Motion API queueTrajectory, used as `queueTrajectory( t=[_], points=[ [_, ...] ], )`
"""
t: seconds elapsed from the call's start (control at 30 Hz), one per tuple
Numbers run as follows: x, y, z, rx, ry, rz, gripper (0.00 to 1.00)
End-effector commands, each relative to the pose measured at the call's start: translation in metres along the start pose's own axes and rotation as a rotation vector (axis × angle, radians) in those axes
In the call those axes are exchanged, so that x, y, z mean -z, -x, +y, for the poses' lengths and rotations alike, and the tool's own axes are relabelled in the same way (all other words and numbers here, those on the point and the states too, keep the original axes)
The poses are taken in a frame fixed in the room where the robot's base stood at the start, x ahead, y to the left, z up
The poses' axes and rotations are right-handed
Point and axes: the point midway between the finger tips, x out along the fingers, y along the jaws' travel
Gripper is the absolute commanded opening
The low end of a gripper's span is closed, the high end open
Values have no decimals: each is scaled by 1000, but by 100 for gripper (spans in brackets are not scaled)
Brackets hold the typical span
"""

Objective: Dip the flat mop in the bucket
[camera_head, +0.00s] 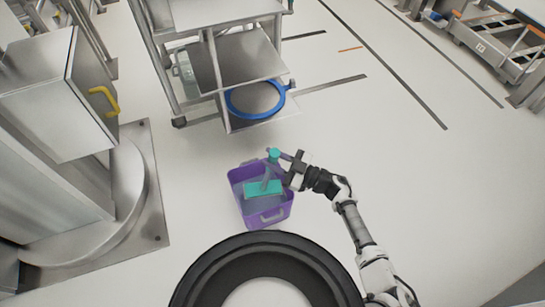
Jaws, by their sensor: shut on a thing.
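The purple bucket (274,217) stands on the floor in front of me, near the middle of the view. The flat mop's teal head (262,190) shows within the bucket's opening, and its short purple handle rises to a teal top. I cannot tell whether the head touches the bottom of the bucket. My gripper (286,166) is at the bucket's right rim and is shut on the mop near its top. The fingertips are small and partly hidden.
A steel trolley (245,58) with a blue ring (233,106) on its lowest shelf stands behind the bucket. A steel cabinet with a yellow handle (104,99) is at the left. The floor (430,190) to the right is clear.

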Motion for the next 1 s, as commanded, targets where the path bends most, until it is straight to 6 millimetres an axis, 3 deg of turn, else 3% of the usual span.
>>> queueTrajectory(
  t=[0.1, 1.0],
  points=[
    [-18, 4, -3, -1, 1, 1, 4],
    [-118, 24, -24, 0, 0, 2, 4]
  ],
)
